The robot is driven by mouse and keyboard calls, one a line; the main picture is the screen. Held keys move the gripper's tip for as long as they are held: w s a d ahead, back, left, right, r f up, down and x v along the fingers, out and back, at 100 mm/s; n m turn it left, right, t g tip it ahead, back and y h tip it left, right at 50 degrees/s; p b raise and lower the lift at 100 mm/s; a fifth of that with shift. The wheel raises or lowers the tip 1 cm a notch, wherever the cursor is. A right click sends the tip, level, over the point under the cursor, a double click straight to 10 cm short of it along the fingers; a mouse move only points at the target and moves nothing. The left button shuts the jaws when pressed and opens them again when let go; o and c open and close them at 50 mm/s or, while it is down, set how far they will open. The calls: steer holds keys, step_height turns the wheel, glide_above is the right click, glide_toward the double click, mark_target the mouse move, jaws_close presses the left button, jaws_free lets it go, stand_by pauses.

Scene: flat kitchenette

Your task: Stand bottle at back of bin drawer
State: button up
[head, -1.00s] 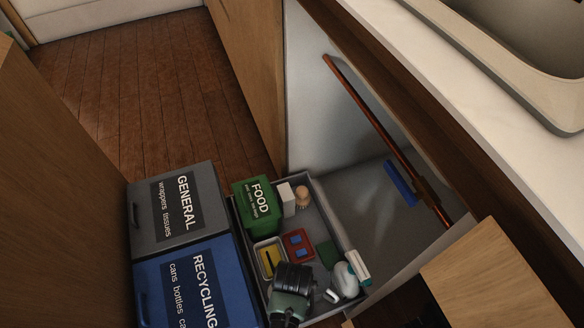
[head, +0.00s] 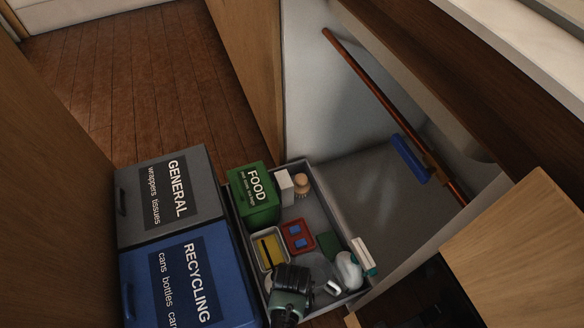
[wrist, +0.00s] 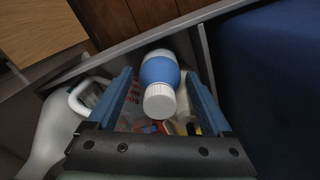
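A bottle with a white ribbed cap and a blue band (wrist: 159,72) shows in the wrist view, between and just beyond the blue fingers of my gripper (wrist: 158,74). A gap shows on each side of it, so my gripper looks open. The bottle's base is not clear. In the head view my gripper (head: 291,282) is over the near part of the drawer's grey tray (head: 335,217), and I cannot pick out this bottle there. A white handled jug (head: 348,270) stands at the tray's right; it also shows in the wrist view (wrist: 50,135).
The grey general bin (head: 135,190) and blue recycling bin (head: 150,285) stand left. The green food caddy (head: 253,205), a white box (head: 284,188), a brush (head: 302,186), a yellow sponge (head: 270,249) and a red tray (head: 298,237) crowd the drawer. A wooden panel (head: 520,255) is at right.

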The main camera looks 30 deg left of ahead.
steer(key=shift+o, duration=0.2)
steer(key=shift+r, duration=0.1)
step_height(320, 180, up, 12)
steer(key=p, duration=0.7)
